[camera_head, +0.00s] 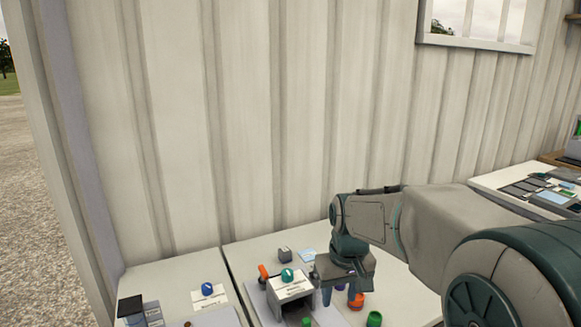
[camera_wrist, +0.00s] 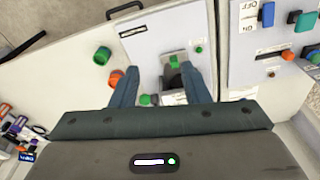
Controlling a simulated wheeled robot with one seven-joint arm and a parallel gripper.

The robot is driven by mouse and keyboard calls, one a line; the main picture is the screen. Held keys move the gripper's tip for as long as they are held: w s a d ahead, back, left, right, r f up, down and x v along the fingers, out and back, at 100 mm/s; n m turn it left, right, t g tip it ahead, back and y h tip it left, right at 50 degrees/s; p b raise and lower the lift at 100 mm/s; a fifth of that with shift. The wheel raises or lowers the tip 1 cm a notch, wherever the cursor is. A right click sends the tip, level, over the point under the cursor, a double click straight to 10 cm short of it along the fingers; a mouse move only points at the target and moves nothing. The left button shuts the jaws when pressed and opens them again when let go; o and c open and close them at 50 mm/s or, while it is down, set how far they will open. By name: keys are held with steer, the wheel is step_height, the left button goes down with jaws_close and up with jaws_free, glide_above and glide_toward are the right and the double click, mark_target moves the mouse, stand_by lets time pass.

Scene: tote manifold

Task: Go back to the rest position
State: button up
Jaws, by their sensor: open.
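My gripper (camera_head: 328,288) hangs at the end of my arm, low over a white table (camera_head: 395,290), just right of a grey box (camera_head: 290,292) with a teal knob on top. In the wrist view my gripper (camera_wrist: 160,82) is open. Its two dark teal fingers stand apart, and nothing is visibly held. A small green-topped piece (camera_wrist: 174,62) on a pale panel shows between the fingers, and another green piece (camera_wrist: 145,99) shows near their bases. Whether the fingers touch anything is hidden in the head view.
An orange piece (camera_head: 357,302) and a green cup (camera_head: 374,319) stand close right of my gripper. A grey cube (camera_head: 285,253) and light blue card (camera_head: 307,256) lie behind. A ribbed wall (camera_head: 290,110) rises behind the tables. Space above the tables looks clear.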

steer(key=s+d+m, duration=0.1)
steer(key=s+d, duration=0.1)
steer(key=s, duration=0.6)
steer(key=s+d+m+t, duration=0.1)
steer(key=s+d, duration=0.1)
steer(key=s, duration=0.7)
steer(key=shift+s+d+f+m+t, duration=0.2)
steer(key=shift+s+d+m+t, duration=0.1)
steer(key=shift+m, duration=0.1)
stand_by(0.7)
